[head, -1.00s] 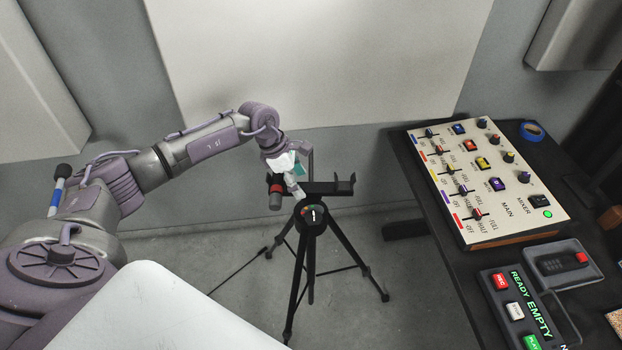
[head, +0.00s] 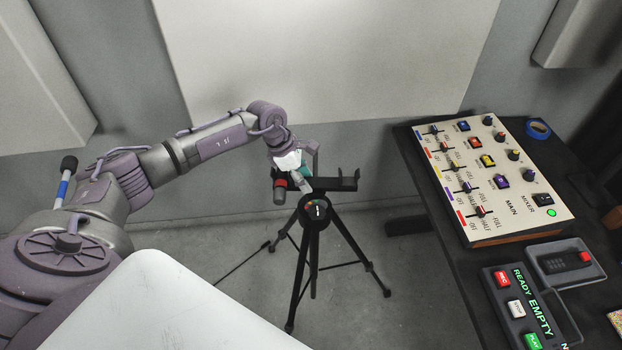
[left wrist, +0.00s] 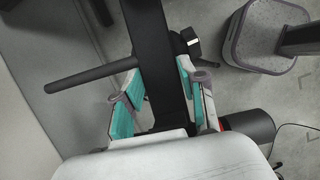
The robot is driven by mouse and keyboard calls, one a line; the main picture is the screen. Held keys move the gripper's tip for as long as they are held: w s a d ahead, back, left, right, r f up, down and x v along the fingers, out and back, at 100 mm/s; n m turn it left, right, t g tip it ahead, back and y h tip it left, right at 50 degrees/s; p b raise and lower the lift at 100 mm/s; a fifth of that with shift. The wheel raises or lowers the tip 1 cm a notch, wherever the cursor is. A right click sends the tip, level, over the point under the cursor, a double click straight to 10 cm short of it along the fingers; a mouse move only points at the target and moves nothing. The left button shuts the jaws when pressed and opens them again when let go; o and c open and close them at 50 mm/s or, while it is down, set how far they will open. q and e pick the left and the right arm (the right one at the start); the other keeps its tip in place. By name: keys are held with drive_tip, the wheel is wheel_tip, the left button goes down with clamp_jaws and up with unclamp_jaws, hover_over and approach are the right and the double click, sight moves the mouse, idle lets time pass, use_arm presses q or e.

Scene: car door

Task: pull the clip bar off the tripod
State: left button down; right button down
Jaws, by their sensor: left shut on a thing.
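The black clip bar (head: 335,184) lies across the top of the black tripod (head: 315,212), with upright hooks at its right end. My left gripper (head: 303,180) is at the left part of the bar, just above the tripod head. In the left wrist view the teal-padded fingers of my left gripper (left wrist: 163,98) stand on both sides of the dark bar (left wrist: 152,45) and are shut on it. A dark cylinder with a red ring (head: 279,190) hangs at the bar's left end. It also shows in the left wrist view (left wrist: 250,127). The gripper partly hides the joint of bar and tripod.
A dark table on the right carries a mixer panel (head: 492,185), a recorder box (head: 525,310) and a blue tape roll (head: 538,128). A pale board (head: 330,60) is on the wall behind. The tripod legs spread over open grey floor.

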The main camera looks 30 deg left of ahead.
use_arm(q)
drive_tip(key=shift+r, duration=0.15)
drive_tip(key=shift+w+r+b, duration=0.2)
drive_tip(key=shift+r+b, duration=0.2)
drive_tip(key=shift+r, duration=0.3)
drive_tip(key=r, duration=0.1)
drive_tip(key=b, duration=0.1)
drive_tip(key=r, duration=0.1)
drive_tip(key=shift+s+d+r+b, duration=0.15)
drive_tip(key=shift+d+r+b, duration=0.1)
drive_tip(key=shift+r+b, duration=0.1)
drive_tip(key=w+d+r+b, duration=0.2)
drive_tip(key=d+r+b, duration=0.3)
drive_tip(key=d, duration=0.6)
wheel_tip(320, 180, up, 9)
drive_tip(key=p, duration=0.4)
drive_tip(key=shift+s+f, duration=0.15)
drive_tip(key=shift+s, duration=0.05)
